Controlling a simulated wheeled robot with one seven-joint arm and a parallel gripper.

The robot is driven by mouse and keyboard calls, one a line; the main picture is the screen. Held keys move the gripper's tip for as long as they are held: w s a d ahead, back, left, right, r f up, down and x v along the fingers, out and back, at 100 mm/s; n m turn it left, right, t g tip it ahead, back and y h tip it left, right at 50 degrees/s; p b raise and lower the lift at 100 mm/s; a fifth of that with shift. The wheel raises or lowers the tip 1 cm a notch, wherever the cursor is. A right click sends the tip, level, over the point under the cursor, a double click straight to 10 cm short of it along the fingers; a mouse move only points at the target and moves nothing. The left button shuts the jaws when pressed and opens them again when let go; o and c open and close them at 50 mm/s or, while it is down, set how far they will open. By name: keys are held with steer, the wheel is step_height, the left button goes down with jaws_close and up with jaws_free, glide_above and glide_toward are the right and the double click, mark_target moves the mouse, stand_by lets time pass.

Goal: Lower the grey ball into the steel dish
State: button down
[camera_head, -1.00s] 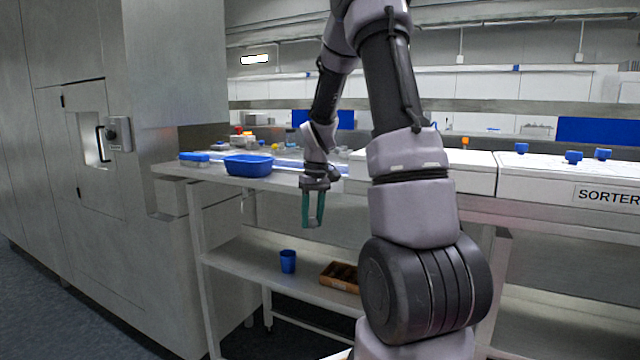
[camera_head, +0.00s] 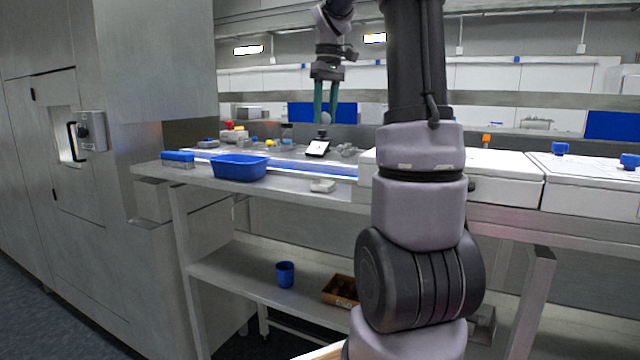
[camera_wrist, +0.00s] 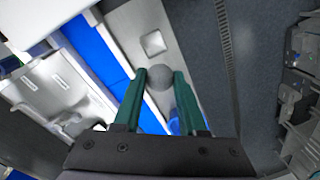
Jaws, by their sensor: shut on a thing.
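The grey ball (camera_head: 325,118) is between the green fingertips of my gripper (camera_head: 325,106), high above the bench in the head view. My gripper is shut on it; in the wrist view the ball (camera_wrist: 158,77) sits between the two fingertips (camera_wrist: 160,73). A small pale square dish, which looks like the steel dish (camera_head: 322,185), lies near the bench's front edge. It also shows in the wrist view (camera_wrist: 153,43), just beyond the ball and apart from it. Its inside is too small to make out.
A blue tub (camera_head: 240,168) and a blue-topped block (camera_head: 178,158) stand on the steel bench (camera_head: 285,180), left of the dish. A small black-and-white stand (camera_head: 317,148) and several small items are behind. The lower shelf holds a blue cup (camera_head: 285,274) and a brown box (camera_head: 341,290).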

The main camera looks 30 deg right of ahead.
steer(key=shift+w+f, duration=0.15)
steer(key=shift+f, duration=0.05)
step_height(320, 180, down, 10)
steer(key=shift+r, duration=0.2)
stand_by(0.8)
steer(key=shift+f, duration=0.65)
steer(key=shift+f, duration=2.1)
stand_by(0.8)
